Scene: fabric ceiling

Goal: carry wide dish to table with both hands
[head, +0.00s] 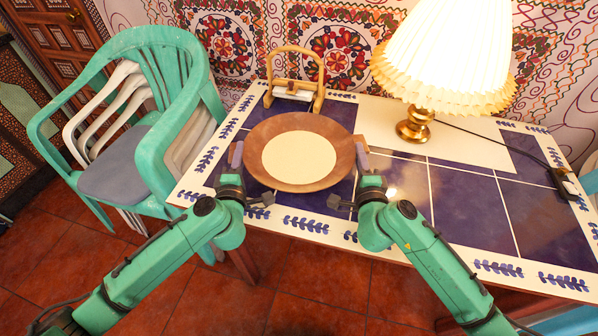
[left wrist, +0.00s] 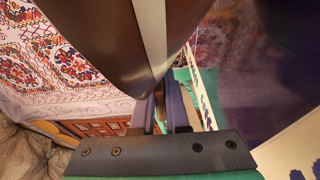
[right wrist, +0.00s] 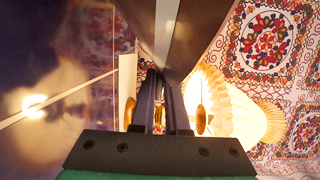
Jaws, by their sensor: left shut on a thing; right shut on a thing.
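The wide dish (head: 258,150) is round and brown with a cream centre. In the head view it is over the near left part of the tiled table (head: 470,205); I cannot tell whether it touches the top. My left gripper (head: 237,158) is shut on the dish's left rim. My right gripper (head: 361,158) is shut on its right rim. The dish looks about level. Its dark side fills the upper part of the left wrist view (left wrist: 100,45) and the right wrist view (right wrist: 200,30). The fingertips are partly hidden there.
A lit lamp (head: 447,60) with a brass base stands at the table's back. A wooden holder with a white roll (head: 295,85) stands just behind the dish. Stacked green and white chairs (head: 150,130) stand left of the table. The table's right front is clear.

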